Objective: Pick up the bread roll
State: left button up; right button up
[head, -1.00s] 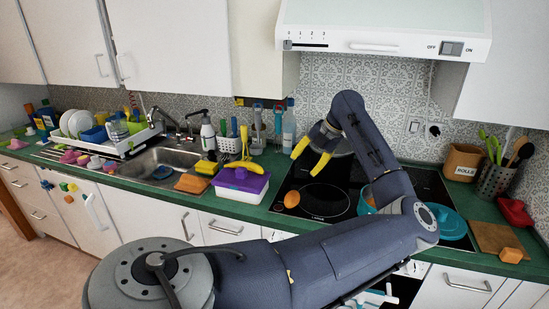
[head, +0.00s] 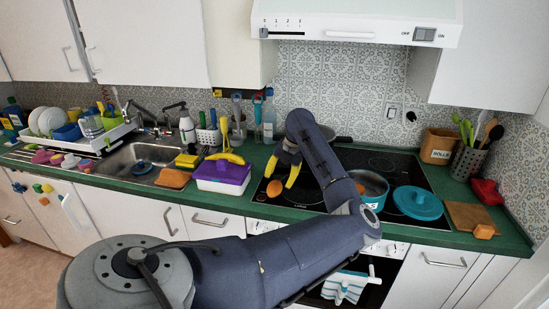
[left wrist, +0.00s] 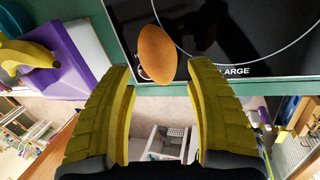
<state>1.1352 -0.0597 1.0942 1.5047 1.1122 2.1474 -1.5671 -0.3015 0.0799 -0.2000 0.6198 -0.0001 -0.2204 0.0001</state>
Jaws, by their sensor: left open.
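The bread roll (head: 274,188) is a small orange-brown oval at the front left corner of the black cooktop. My left gripper (head: 282,171) is open, its yellow fingers just above and behind the roll in the head view. In the left wrist view the roll (left wrist: 157,54) lies beyond the fingertips, roughly in line with the gap between them (left wrist: 162,82). Nothing is between the fingers, and they look apart from the roll. My right gripper is in neither view.
A purple-lidded box (head: 222,176) with bananas (head: 226,156) stands left of the cooktop. A teal pot (head: 371,187) and teal lid (head: 418,203) are to the right, past my arm. A pan (head: 298,125) sits behind. A wooden board (head: 470,214) lies far right.

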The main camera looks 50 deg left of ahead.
aim_at(276, 184)
pick_arm(q)
jog(key=shift+x, duration=3.1)
jog(key=shift+c, duration=0.3)
jog(key=c, duration=0.9)
